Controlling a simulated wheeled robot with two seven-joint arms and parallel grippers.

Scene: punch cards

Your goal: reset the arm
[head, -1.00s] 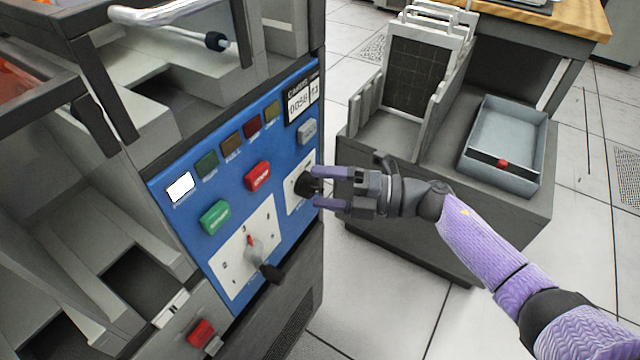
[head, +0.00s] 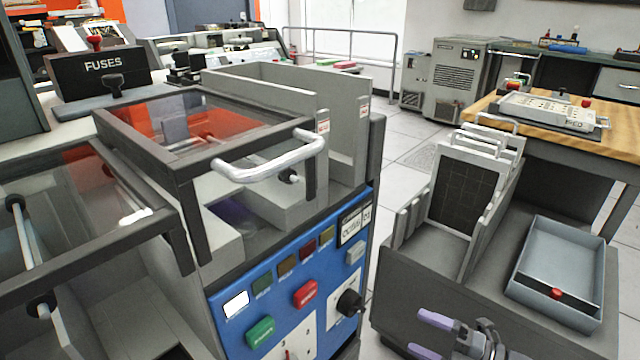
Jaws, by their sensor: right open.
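My right gripper (head: 426,334) is at the bottom of the head view, right of the machine's blue panel. Its two purple fingers point left, spread apart with nothing between them. It is clear of the black knob (head: 349,302) on the panel's right side. The rest of the right arm is mostly cut off by the lower edge. The blue panel (head: 272,322) carries a lit white lamp, darker lamps, a green button (head: 260,332), a red button (head: 305,293) and a counter. My left gripper is not in view.
A grey cabinet with a card rack (head: 465,190) and a pale blue tray (head: 562,262) stands close by on the right. A metal handle (head: 268,165) juts from the machine's glazed lid. A FUSES box (head: 100,75) is behind. Pale floor lies between machine and wooden-topped table.

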